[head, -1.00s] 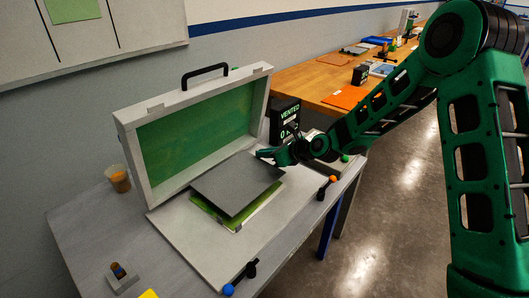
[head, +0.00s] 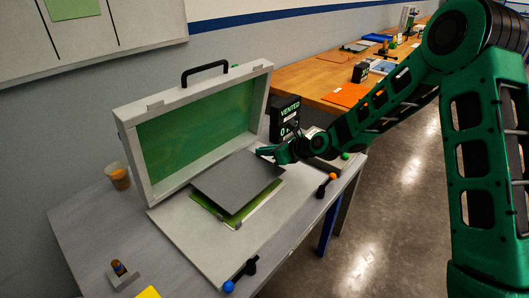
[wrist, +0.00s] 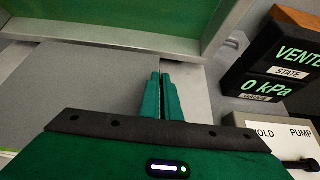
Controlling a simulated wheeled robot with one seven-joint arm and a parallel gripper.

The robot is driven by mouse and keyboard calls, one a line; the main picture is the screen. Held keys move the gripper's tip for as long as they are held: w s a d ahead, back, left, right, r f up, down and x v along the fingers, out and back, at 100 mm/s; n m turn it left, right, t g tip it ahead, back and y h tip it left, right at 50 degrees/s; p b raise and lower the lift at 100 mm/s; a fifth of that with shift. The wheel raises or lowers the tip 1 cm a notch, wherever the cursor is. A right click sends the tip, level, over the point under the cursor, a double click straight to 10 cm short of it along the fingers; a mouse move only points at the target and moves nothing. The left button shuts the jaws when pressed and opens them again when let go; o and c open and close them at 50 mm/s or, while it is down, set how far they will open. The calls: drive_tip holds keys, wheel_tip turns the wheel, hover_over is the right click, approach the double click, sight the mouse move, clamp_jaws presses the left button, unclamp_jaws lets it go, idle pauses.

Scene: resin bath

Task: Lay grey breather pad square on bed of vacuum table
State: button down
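The grey breather pad (head: 236,183) is a flat dark square over the middle of the pale bed (head: 190,238) of the vacuum table. It covers most of a green sheet (head: 238,219), which shows along its front edges. The pad looks slightly raised, but the gap below is hidden. My gripper (head: 264,152) is at the pad's far right side, fingers nearly together and seemingly pinching its edge. In the wrist view, the green fingers (wrist: 161,82) point forward over the grey pad (wrist: 95,80); the grip itself is partly hidden.
The table's lid (head: 195,130), with a green inner face, stands open behind the bed. A display (head: 287,118) reading VENTED and 0 kPa stands right of it. A cup (head: 118,177) is at left. Clamps with blue (head: 229,286) and orange (head: 333,176) knobs line the front edge.

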sight(265, 160)
drive_tip(key=shift+f, duration=2.05)
